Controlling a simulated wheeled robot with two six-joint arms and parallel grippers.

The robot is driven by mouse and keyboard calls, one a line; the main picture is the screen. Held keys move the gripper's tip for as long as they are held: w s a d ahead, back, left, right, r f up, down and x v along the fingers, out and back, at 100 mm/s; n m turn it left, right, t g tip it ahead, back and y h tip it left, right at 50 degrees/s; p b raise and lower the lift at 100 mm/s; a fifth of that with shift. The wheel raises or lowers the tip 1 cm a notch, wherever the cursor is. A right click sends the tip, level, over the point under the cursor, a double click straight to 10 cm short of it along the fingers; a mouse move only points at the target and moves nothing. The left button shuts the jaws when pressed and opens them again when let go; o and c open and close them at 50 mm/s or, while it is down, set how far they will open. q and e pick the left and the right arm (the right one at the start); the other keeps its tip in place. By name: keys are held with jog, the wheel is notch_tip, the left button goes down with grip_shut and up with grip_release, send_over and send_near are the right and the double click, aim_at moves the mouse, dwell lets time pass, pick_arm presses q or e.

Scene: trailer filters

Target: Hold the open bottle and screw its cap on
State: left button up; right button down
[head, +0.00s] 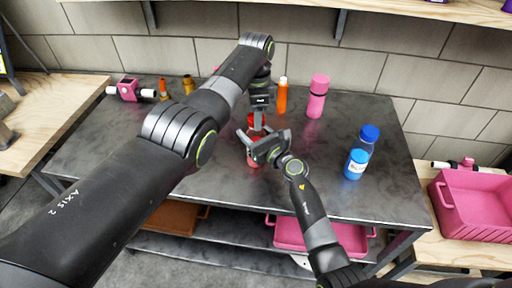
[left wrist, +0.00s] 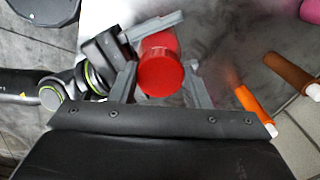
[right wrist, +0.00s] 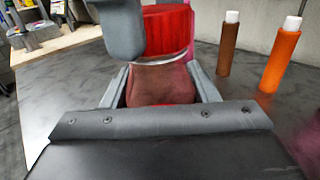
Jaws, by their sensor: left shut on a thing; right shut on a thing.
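The red cap (head: 256,122) is between the fingers of my left gripper (head: 257,116), which is shut on it from above. Its round flat top shows in the left wrist view (left wrist: 160,68). The bottle (head: 254,161) stands upright below it on the dark table, with a dark reddish translucent body (right wrist: 160,82). My right gripper (head: 263,148) is shut around its body from the front. In the right wrist view the cap (right wrist: 168,30) sits right over the bottle's mouth, with a pale rim between them. I cannot tell whether the threads have engaged.
An orange bottle (head: 282,97) and a pink bottle (head: 318,98) stand behind. A blue-capped bottle (head: 363,152) stands to the right. A pink device (head: 129,89) is at the back left. A pink crate (head: 470,205) is at far right. The table's front right is clear.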

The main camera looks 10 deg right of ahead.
pick_arm(q)
jog(key=m, duration=0.6)
jog(key=shift+m, duration=0.3)
jog(key=m, duration=0.5)
jog(key=shift+m, duration=0.4)
jog(key=o, duration=1.2)
notch_tip(320, 180, up, 12)
pick_arm(e)
jog(key=shift+c, duration=2.3)
grip_release()
jog(key=shift+s, duration=0.1)
pick_arm(q)
jog(key=shift+f+b, duration=0.3)
jog(key=shift+f, duration=0.05)
pick_arm(e)
jog(key=v, duration=1.7)
